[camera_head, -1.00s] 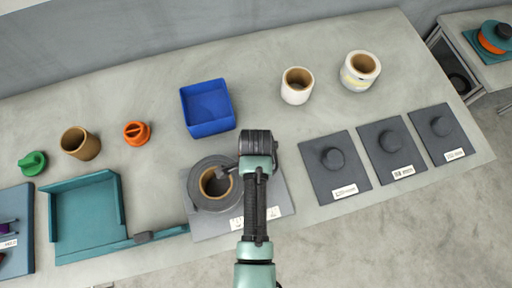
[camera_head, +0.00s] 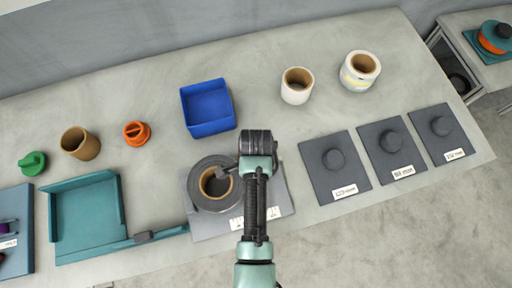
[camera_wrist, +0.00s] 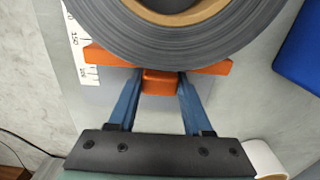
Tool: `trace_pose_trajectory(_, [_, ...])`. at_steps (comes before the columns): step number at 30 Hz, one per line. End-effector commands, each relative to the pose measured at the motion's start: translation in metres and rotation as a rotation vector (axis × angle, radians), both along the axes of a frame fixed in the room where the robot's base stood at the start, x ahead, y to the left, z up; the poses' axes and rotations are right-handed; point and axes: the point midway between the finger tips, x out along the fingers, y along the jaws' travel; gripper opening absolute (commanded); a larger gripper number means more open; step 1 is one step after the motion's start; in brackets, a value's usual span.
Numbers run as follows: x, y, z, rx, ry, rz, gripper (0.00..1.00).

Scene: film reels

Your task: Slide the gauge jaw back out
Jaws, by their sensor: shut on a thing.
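The gauge jaw is an orange bar with a small block (camera_wrist: 160,84) on its near side, seen in the wrist view. My gripper (camera_wrist: 160,90) has its two blue fingers on either side of that block and is shut on it. The bar runs along the edge of a grey film reel (camera_wrist: 190,40); I see no clear gap between them. In the head view the reel (camera_head: 202,201) lies flat on a grey gauge board (camera_head: 282,202) with a printed scale. My wrist hangs over the reel's right side there, and the jaw is hidden.
A blue bin (camera_head: 208,108) stands behind the reel. A teal tray (camera_head: 85,215) with a long bar is at left. Three dark spindle plates (camera_head: 335,188) lie at right. Two pale rolls (camera_head: 296,86) stand at the back. Bare table lies between the blue bin and the plates.

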Motion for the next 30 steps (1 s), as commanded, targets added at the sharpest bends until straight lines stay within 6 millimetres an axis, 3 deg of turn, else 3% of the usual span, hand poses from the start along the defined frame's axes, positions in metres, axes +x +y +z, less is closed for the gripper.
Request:
trace_pose_trajectory(11, [0.000,-0.001,0.000,-0.001,0.002,-0.001,0.00])
trace_pose_trajectory(21, [0.015,-0.046,0.001,-0.002,0.002,-0.003,0.00])
trace_pose_trajectory(30, [0.017,-0.052,0.001,-0.005,-0.002,-0.002,0.00])
